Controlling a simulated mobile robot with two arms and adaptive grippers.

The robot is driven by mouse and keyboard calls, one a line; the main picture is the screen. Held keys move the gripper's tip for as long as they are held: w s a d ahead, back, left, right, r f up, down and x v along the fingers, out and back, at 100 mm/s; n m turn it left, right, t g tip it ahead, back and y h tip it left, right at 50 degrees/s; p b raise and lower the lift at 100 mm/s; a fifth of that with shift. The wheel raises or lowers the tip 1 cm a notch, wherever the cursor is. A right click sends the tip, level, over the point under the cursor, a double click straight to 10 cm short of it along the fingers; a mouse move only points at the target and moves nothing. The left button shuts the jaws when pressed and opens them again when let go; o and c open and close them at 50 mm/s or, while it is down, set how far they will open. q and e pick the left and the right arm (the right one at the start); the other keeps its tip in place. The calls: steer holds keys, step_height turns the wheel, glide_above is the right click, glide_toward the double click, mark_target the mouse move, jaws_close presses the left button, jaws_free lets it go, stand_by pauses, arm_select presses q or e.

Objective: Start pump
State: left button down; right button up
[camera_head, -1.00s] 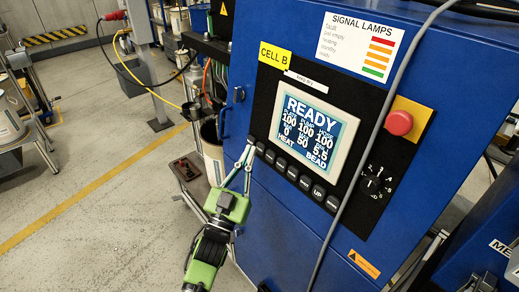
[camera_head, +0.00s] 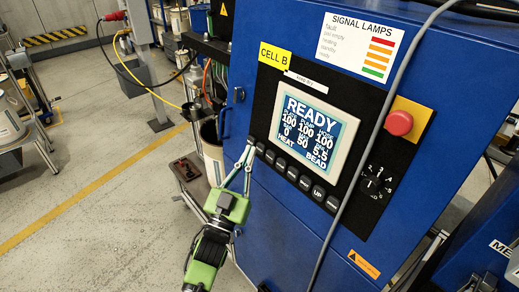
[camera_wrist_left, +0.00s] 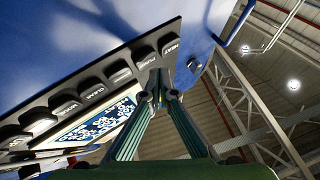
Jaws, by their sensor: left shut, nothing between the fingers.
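The blue pump cabinet (camera_head: 300,60) carries a black control panel with a lit screen (camera_head: 312,128) that reads READY. Below the screen runs a slanted row of dark push buttons (camera_head: 293,173); the row also shows in the left wrist view (camera_wrist_left: 92,88), with HEAT (camera_wrist_left: 170,45) at its end. My left gripper (camera_head: 249,149) is shut and empty, its fingertips at the upper-left end of the row. In the left wrist view the fingertips (camera_wrist_left: 161,80) are close to the HEAT end; I cannot tell whether they touch. My right gripper is not in view.
A red mushroom button (camera_head: 399,122) on a yellow plate and a rotary dial (camera_head: 375,184) sit right of the screen. A grey cable (camera_head: 372,140) hangs across the cabinet front. A signal lamps sign (camera_head: 360,45) is above. Open floor (camera_head: 90,210) lies to the left.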

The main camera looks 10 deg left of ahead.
arm_select(q)
steer(key=shift+w, duration=0.1)
steer(key=shift+w+d, duration=0.25)
steer(key=shift+w+d+f+b, duration=0.15)
steer(key=shift+w+d+b, duration=0.15)
steer(key=shift+b, duration=0.1)
stand_by(0.8)
steer(key=shift+a, duration=0.1)
steer(key=shift+s+a+p, duration=0.45)
steer(key=shift+s+p, duration=0.05)
steer(key=shift+s, duration=0.15)
steer(key=shift+r, duration=0.2)
steer(key=s+a+p, duration=0.1)
steer(key=s, duration=0.1)
steer(key=s+a+p, duration=0.1)
steer(key=s+a, duration=0.1)
steer(key=shift+r+p, duration=0.3)
steer(key=shift+r, duration=0.1)
